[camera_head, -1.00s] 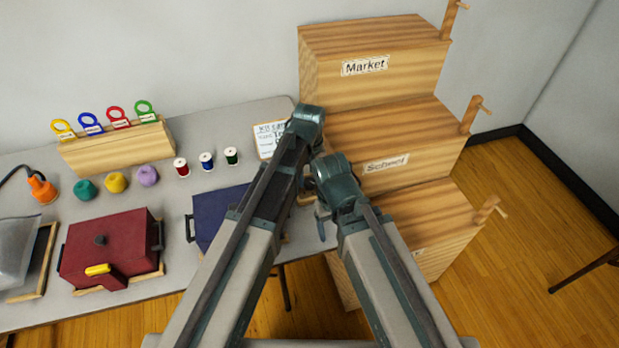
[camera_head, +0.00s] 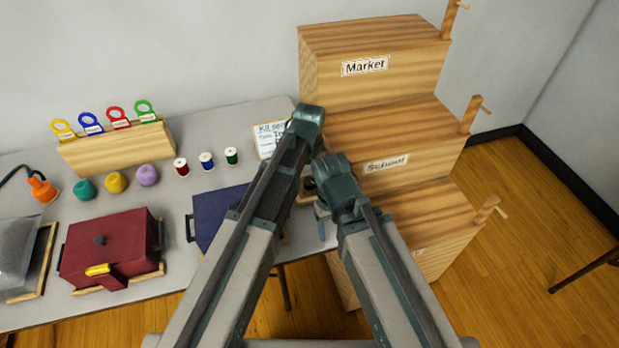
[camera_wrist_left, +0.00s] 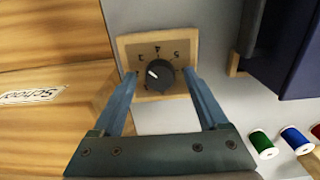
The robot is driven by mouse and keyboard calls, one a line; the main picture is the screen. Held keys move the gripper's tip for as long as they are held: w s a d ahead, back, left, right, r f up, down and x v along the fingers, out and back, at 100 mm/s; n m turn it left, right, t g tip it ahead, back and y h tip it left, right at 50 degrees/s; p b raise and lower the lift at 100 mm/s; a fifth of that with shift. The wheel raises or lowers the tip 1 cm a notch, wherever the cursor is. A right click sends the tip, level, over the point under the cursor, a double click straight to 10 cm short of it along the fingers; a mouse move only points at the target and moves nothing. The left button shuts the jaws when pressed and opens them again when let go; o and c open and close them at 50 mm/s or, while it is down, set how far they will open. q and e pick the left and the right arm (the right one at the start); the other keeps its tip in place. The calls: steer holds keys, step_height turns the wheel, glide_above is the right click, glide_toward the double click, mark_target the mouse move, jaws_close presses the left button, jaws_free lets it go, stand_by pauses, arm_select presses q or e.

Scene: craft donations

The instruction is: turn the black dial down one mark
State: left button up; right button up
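The black dial (camera_wrist_left: 160,76) sits on a square wooden plate (camera_wrist_left: 131,47) with numbers around it. Its white pointer mark faces the upper left in the left wrist view. My left gripper (camera_wrist_left: 160,84) is open, with one blue finger on each side of the dial; I cannot tell whether they touch it. In the head view the dial (camera_head: 309,184) shows only partly between my arms, and the left fingers are hidden. A blue finger-like part (camera_head: 321,224) hangs beside my right arm, but whether that gripper is open is not clear.
Wooden boxes labelled Market (camera_head: 365,66) and School (camera_head: 386,164) stand right of the table, close to the dial. A dark blue box (camera_head: 212,213) is at its left. Thread spools (camera_head: 206,161) and a red box (camera_head: 108,246) are farther left.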

mark_target(309, 181)
arm_select(q)
steer(key=shift+r, duration=0.1)
arm_select(e)
steer(key=shift+r, duration=0.1)
arm_select(q)
step_height(309, 181, up, 14)
steer(key=p, duration=1.3)
steer(key=shift+f+p, duration=0.2)
steer(key=shift+p, duration=0.2)
arm_select(e)
step_height(309, 181, up, 14)
steer(key=shift+f, duration=0.2)
arm_select(q)
steer(key=s+a+m, duration=0.4)
steer(key=s+a, duration=0.7)
steer(key=a, duration=0.5)
steer(key=s+d+m, duration=0.1)
steer(key=s+d, duration=0.1)
steer(key=d, duration=0.3)
steer(key=s+d+m+y, duration=0.1)
steer(key=s+d+m, duration=0.1)
steer(key=d, duration=0.4)
steer(key=shift+s, duration=0.85)
